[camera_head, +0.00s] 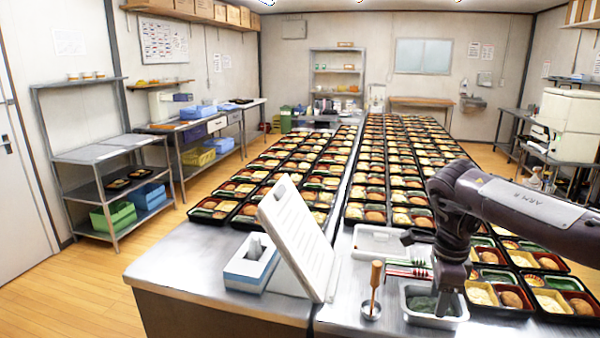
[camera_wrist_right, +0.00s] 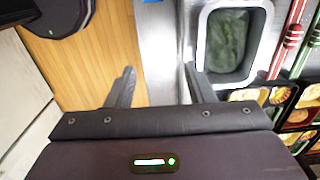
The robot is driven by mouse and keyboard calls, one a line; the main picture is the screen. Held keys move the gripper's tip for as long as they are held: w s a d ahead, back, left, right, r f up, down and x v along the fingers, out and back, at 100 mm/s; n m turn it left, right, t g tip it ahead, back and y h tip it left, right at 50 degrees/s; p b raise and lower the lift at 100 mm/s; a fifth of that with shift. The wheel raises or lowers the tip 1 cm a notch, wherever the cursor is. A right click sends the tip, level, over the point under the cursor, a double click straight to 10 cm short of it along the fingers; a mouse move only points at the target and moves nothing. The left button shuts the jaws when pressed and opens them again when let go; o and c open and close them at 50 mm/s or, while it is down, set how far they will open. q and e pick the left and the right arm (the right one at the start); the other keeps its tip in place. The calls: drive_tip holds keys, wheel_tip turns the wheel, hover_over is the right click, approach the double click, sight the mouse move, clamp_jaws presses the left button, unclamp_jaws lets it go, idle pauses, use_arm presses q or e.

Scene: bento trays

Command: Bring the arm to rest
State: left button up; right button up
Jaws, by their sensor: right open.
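My right arm (camera_head: 530,205) comes in from the right in the head view. Its gripper (camera_head: 444,300) points down over the near table edge, beside and partly in front of a small metal container with dark green contents (camera_head: 407,313). In the right wrist view the two fingers (camera_wrist_right: 158,82) stand apart with nothing between them. The container (camera_wrist_right: 202,50) lies just beyond the right finger there; whether they touch is unclear. My left gripper is not in view.
Rows of filled bento trays (camera_head: 390,190) cover the long tables. Near the arm are a white tray (camera_head: 365,243), red and green striped sticks (camera_wrist_right: 290,38), a wooden-handled tool (camera_head: 375,285) and a leaning white board (camera_head: 298,235). Wooden floor (camera_wrist_right: 92,55) is open beside the table.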

drive_tip(key=a+f+m+y, duration=0.6)
drive_tip(key=a+f+m, duration=0.2)
drive_tip(key=a+f, duration=1.35)
drive_tip(key=s+a+f+m+t+y, duration=0.1)
drive_tip(key=s+a+f+m+t, duration=0.15)
drive_tip(key=f+m, duration=0.45)
drive_tip(key=s+a+f+m+t+y, duration=0.1)
drive_tip(key=s+a+f+m, duration=0.2)
drive_tip(key=f+m, duration=0.45)
drive_tip(key=s+d+f+m+t+h, duration=0.1)
drive_tip(key=s+d+f+m+h, duration=0.1)
drive_tip(key=s+d+f+m, duration=0.4)
drive_tip(key=s+d+f+m+t+h, duration=0.1)
drive_tip(key=s+d+f+m, duration=0.1)
drive_tip(key=s+f+m, duration=0.8)
drive_tip(key=s+d+f+m+g+h, duration=0.1)
drive_tip(key=s+d+f+m, duration=0.2)
drive_tip(key=s, duration=0.6)
drive_tip(key=s+d+f+m+g+h, duration=0.2)
drive_tip(key=s+d+f+m, duration=0.1)
drive_tip(key=s, duration=0.7)
drive_tip(key=s+d+f+m+g+h, duration=0.1)
drive_tip(key=s+d+f+m, duration=0.3)
drive_tip(key=s, duration=0.6)
drive_tip(key=d+h, duration=0.1)
drive_tip(key=d, duration=0.1)
drive_tip(key=shift+s+d+f, duration=0.15)
drive_tip(key=shift+d+f, duration=0.15)
drive_tip(key=shift+f, duration=0.1)
